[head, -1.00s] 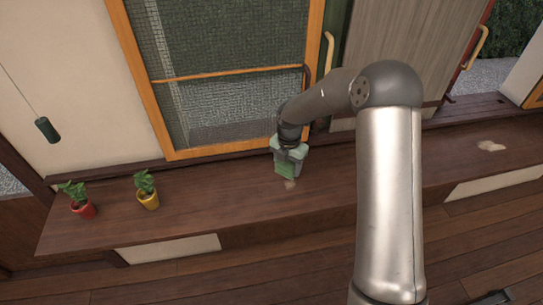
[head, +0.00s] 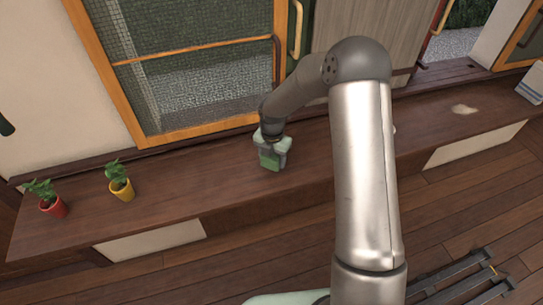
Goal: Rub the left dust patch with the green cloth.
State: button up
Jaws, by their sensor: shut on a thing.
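My gripper (head: 274,142) is at the wooden ledge, pointing down, left of the picture's middle. It is shut on the green cloth (head: 270,160), which shows as a small green block below and between the fingers. The cloth is at or just above the ledge surface; I cannot tell whether it presses on it. No left dust patch shows around the cloth; if any dust is there, the cloth and gripper hide it. The right dust patch (head: 464,109) is a pale smear further right on the ledge, well apart from my gripper.
A red pot (head: 54,207) and a yellow pot (head: 123,190) with plants stand on the ledge (head: 190,190) at left. A framed screen door (head: 200,90) rises behind. A pale object (head: 532,85) stands at the far right. The ledge is clear between the yellow pot and the cloth.

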jog(key=shift+w+a+f, duration=0.15)
jog(key=shift+w+f, duration=0.2)
jog(key=shift+w, duration=0.25)
jog(key=shift+w+a+f, duration=0.1)
jog(key=shift+w+f, duration=0.25)
jog(key=shift+w, duration=0.2)
jog(key=shift+w+a+f, duration=0.1)
jog(key=shift+w+a, duration=0.1)
jog(key=shift+w, duration=0.55)
jog(key=shift+s+d, duration=0.2)
jog(key=shift+s, duration=0.6)
jog(key=shift+s+d, duration=0.2)
jog(key=shift+s, duration=0.55)
jog(key=r+p, duration=0.2)
jog(key=r, duration=0.1)
jog(key=shift+s+r, duration=0.25)
jog(key=shift+s, duration=0.15)
jog(key=shift+r+p, duration=1.5)
jog(key=shift+r, duration=0.8)
